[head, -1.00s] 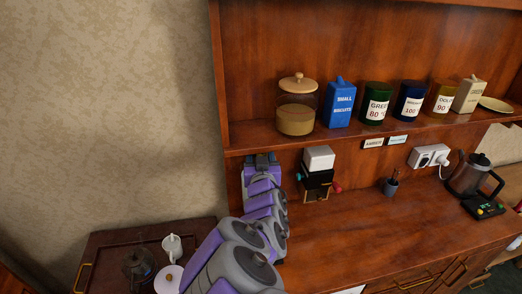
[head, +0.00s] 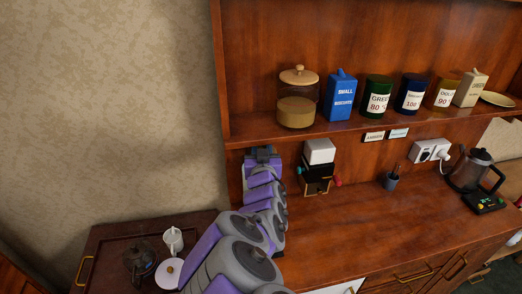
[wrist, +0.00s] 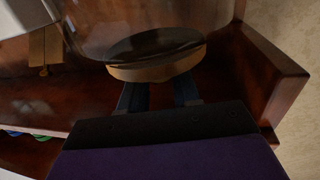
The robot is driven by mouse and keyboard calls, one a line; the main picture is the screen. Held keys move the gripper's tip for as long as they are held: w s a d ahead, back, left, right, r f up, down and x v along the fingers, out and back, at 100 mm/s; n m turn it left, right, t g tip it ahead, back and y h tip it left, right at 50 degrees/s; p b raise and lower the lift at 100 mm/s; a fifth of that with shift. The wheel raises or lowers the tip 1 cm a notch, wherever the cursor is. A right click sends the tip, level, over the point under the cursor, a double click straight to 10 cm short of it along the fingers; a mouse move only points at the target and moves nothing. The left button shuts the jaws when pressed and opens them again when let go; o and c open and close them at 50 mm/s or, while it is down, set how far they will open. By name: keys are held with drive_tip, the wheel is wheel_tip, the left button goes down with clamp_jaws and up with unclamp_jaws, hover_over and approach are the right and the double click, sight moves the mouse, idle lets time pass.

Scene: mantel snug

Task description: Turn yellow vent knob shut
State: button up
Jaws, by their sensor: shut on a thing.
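My gripper (head: 263,155) is under the left end of the shelf, in front of the cabinet's back panel; the hand hides its fingertips in the head view. In the wrist view, the two dark fingers (wrist: 158,94) are close to each other and shut at a round tan-yellow piece (wrist: 157,70) with a dark face. I cannot tell for sure whether this piece is the yellow vent knob. No other yellow knob shows clearly in the head view, and its turn position cannot be read.
Above, the shelf (head: 350,132) holds a glass jar (head: 298,96), a blue tin (head: 342,97) and several canisters. A dark cup (head: 390,181) and a kettle (head: 470,172) stand right. A tray table (head: 110,240) is lower left.

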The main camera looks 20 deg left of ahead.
drive_tip(key=shift+w+m+t+h+b, duration=0.1)
drive_tip(key=shift+m+t+h+b, duration=0.2)
drive_tip(key=shift+b, duration=0.25)
drive_tip(key=shift+a+m+h+b, duration=0.3)
drive_tip(key=shift+h+b, duration=0.3)
drive_tip(key=shift+b, duration=0.3)
drive_tip(key=shift+d+r+m+h+p, duration=0.2)
drive_tip(key=shift+m+h+p, duration=0.1)
drive_tip(key=shift+m+p, duration=0.1)
drive_tip(key=shift+a+r+h+p, duration=0.1)
drive_tip(key=shift+a+h+p, duration=0.1)
drive_tip(key=shift+h+p, duration=0.45)
drive_tip(key=shift+f+m+t+h+p, duration=0.25)
drive_tip(key=shift+f+m+t+p, duration=0.1)
drive_tip(key=shift+m+p, duration=0.2)
drive_tip(key=shift+f, duration=0.1)
drive_tip(key=o, duration=1)
